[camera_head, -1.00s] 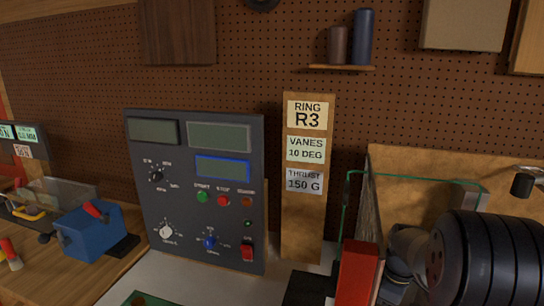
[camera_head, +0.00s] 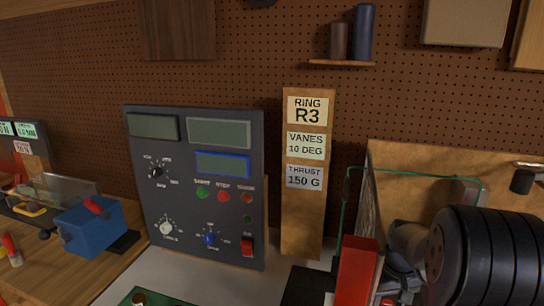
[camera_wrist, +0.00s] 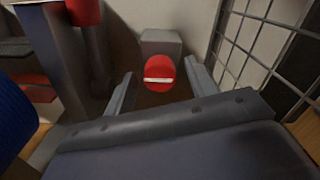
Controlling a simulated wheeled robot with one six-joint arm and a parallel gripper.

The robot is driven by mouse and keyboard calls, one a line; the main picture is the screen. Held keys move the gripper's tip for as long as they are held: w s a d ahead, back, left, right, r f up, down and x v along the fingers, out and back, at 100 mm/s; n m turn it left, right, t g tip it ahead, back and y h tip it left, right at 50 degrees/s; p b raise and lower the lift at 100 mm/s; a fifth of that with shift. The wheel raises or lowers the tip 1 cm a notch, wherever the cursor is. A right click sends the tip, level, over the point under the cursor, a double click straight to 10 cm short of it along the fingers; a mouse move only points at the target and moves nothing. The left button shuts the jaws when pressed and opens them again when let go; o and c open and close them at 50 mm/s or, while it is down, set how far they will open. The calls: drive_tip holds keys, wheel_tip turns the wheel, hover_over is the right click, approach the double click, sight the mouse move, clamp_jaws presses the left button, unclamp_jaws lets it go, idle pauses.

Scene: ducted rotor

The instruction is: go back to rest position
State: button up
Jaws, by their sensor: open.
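My gripper (camera_wrist: 160,72) shows in the wrist view with its two grey fingers wide apart. A red round knob (camera_wrist: 160,82) with a white bar shows between the fingers, in front of a grey block (camera_wrist: 161,43). It looks beyond the fingertips, and I see no contact. Nothing is held. In the head view I cannot make out the gripper's fingers. A dark ribbed round body (camera_head: 490,255) and grey jointed parts fill the lower right and hide what is behind them.
A control panel (camera_head: 180,235) stands left of a label board (camera_head: 300,225) reading R3, 10 DEG and 150 G. A red block (camera_head: 356,270) stands close to the grey parts. A wire mesh (camera_wrist: 265,40) is at right in the wrist view. A blue box (camera_head: 88,228) sits far left.

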drive_tip(key=m, duration=0.6)
drive_tip(key=shift+r+m, duration=0.3)
drive_tip(key=shift+m, duration=0.1)
drive_tip(key=shift+r, duration=1.95)
drive_tip(key=shift+s+r, duration=0.1)
